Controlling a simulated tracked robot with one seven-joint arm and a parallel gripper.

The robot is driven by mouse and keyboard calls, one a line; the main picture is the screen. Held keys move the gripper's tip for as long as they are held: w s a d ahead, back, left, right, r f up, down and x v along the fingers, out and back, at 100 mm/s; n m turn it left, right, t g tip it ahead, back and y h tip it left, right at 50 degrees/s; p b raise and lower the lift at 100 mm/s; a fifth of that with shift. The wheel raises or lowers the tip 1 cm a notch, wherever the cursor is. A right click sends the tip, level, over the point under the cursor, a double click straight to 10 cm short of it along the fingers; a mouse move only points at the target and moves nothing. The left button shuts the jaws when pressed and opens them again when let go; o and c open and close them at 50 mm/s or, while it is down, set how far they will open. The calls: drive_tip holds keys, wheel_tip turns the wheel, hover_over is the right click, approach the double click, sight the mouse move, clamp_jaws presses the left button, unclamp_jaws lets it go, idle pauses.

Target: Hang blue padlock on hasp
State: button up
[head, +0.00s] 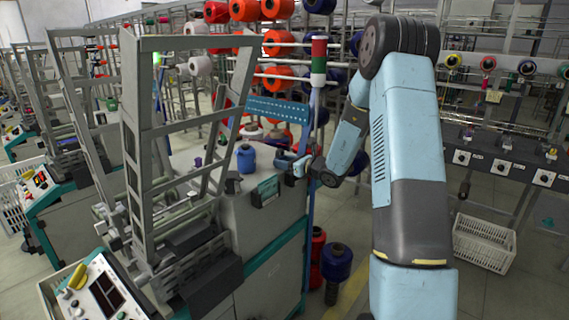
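My gripper (284,162) is at the right end of the grey machine cabinet's top, reaching in from the right. It is small here, and I cannot tell whether its fingers are open or shut or whether they hold anything. A blue rounded object (245,158) stands on the cabinet top, just left of my gripper and apart from it; it looks like a bobbin. A dark and teal fitting (267,190) is on the cabinet's upper edge, below and left of my gripper. I cannot make out a blue padlock or a hasp for certain.
The grey machine cabinet (272,238) has a tall metal frame (133,140) on its left. Racks with orange spools (276,43) stand behind. A white crate (483,244) is at the right.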

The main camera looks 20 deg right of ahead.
drive_tip(key=c, duration=0.7)
drive_tip(key=shift+r, duration=2.5)
